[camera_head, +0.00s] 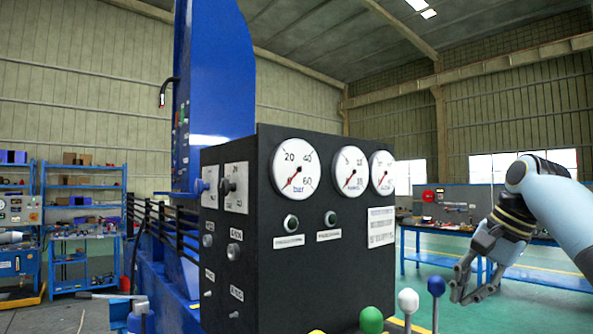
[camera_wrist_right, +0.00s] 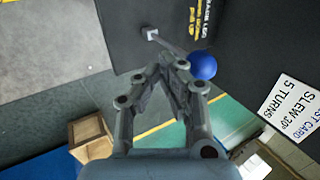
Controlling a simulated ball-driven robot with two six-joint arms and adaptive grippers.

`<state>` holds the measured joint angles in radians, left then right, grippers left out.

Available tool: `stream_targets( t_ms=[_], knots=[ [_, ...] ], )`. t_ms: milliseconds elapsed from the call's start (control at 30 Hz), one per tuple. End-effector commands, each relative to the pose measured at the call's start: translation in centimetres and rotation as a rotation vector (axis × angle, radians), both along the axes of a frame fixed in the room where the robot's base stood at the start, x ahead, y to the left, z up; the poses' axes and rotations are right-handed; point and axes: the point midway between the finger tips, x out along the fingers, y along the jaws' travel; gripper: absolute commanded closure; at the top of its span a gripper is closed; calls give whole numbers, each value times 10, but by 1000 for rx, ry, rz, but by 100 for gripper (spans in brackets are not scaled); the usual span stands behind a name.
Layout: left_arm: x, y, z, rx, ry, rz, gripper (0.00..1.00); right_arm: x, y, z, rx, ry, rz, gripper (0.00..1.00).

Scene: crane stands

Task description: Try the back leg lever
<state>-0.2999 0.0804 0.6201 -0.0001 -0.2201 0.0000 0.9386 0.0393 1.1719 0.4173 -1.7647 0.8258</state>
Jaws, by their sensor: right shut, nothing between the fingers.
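A row of ball-topped levers stands along the bottom of the head view: a blue knob (camera_head: 436,286), a white knob (camera_head: 408,301), a green knob (camera_head: 371,320) and a sliver of yellow (camera_head: 317,331). My right gripper (camera_head: 459,295) is just right of the blue knob, fingers shut and empty. In the right wrist view, the blue knob (camera_wrist_right: 202,65) sits on a thin rod just right of the shut fingertips (camera_wrist_right: 170,64). Contact cannot be told. The lettering by this lever is partly cut off; it seems to include "LEG". My left gripper is not in view.
The black control box (camera_head: 330,245) with three dials stands left of my right gripper. A white test card (camera_wrist_right: 300,112) and a wooden crate (camera_wrist_right: 90,138) show in the right wrist view. A blue workbench (camera_head: 425,229) stands behind.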

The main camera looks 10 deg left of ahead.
Motion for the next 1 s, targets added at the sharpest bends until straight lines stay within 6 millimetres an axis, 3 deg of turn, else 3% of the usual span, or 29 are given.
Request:
stream_targets(
  t_ms=[600, 767, 1000],
  knots=[
    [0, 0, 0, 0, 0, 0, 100, 1, 0, 82, -1, -2, 0, 100],
    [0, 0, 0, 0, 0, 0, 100, 1, 0, 94, -1, -1, 0, 100],
    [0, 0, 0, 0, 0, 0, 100, 0, 0, 95, -1, 0, 0, 100]
  ],
)
